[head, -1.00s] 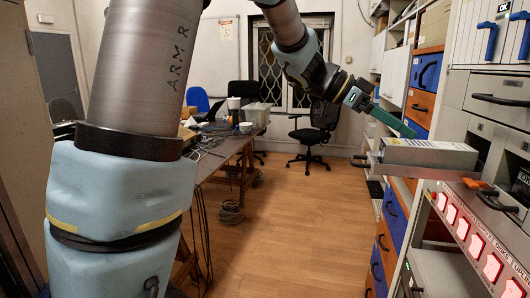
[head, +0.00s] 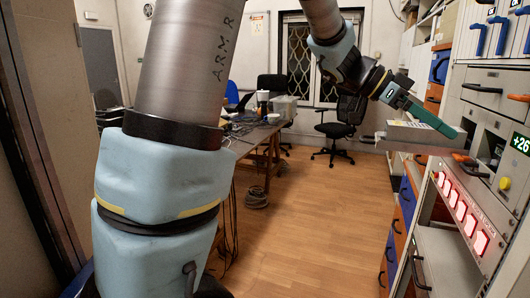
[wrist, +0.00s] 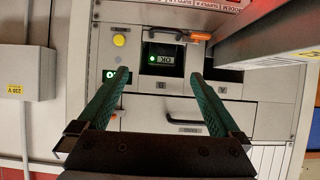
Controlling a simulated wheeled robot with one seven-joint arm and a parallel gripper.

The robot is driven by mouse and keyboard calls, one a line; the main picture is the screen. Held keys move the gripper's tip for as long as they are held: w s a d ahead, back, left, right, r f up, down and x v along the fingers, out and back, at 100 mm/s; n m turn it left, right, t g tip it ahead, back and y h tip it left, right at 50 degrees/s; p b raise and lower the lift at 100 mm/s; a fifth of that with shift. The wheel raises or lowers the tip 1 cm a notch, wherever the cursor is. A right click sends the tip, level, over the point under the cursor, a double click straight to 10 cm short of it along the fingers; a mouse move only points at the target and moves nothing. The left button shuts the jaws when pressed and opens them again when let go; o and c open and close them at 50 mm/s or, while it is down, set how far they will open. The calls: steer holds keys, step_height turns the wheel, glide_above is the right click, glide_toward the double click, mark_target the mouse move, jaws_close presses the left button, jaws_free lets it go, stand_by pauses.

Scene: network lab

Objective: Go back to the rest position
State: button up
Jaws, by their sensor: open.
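My gripper (head: 432,115) is at the right in the head view, its green fingers pointing down and right toward the rack front, above or beside a silver box. In the wrist view my gripper (wrist: 160,76) has its two green fingers spread wide with nothing between them. Beyond them is the rack panel with a lit OK display (wrist: 163,59), a yellow knob (wrist: 119,40) and an orange latch (wrist: 200,36). The silver box (head: 418,134) sticks out from the rack; its grey side (wrist: 270,38) fills the upper right of the wrist view, apart from the fingers.
The rack (head: 485,75) stands close on the right, with a row of red-lit switches (head: 462,208) below the box. A cluttered table (head: 250,141) stands behind my arm. A black office chair (head: 341,128) is at the back. The wooden floor (head: 310,220) between is clear.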

steer(key=w+a+f+n+t+h, duration=0.1)
steer(key=w+a+n+t, duration=0.35)
steer(key=w, duration=0.25)
steer(key=w+a+n+t, duration=0.3)
steer(key=w+t, duration=0.2)
steer(key=w, duration=0.2)
steer(key=w+a+f+n+t+y, duration=0.2)
steer(key=w+a+f+n+y, duration=0.1)
steer(key=a, duration=0.3)
steer(key=w+a+f+n+t+y, duration=0.2)
steer(key=w+a+f+n, duration=0.1)
steer(key=a, duration=0.4)
steer(key=s+a+f+n+g+y, duration=0.1)
steer(key=s+a+f+n+y, duration=0.15)
steer(key=a+f, duration=0.35)
steer(key=s+a+f+n+g+y, duration=0.1)
steer(key=s+a+f+n+y, duration=0.2)
steer(key=a, duration=0.5)
steer(key=s+a+f+n+g+y, duration=0.1)
steer(key=s+a+f+g, duration=0.1)
steer(key=s, duration=0.5)
steer(key=s+a+f+n+g, duration=0.1)
steer(key=s+a+f+g, duration=0.2)
steer(key=s, duration=0.4)
steer(key=shift+s+a+f+y, duration=0.25)
steer(key=shift+f+y, duration=0.1)
steer(key=shift+f, duration=0.2)
steer(key=shift+w+g, duration=0.1)
steer(key=shift+g, duration=0.15)
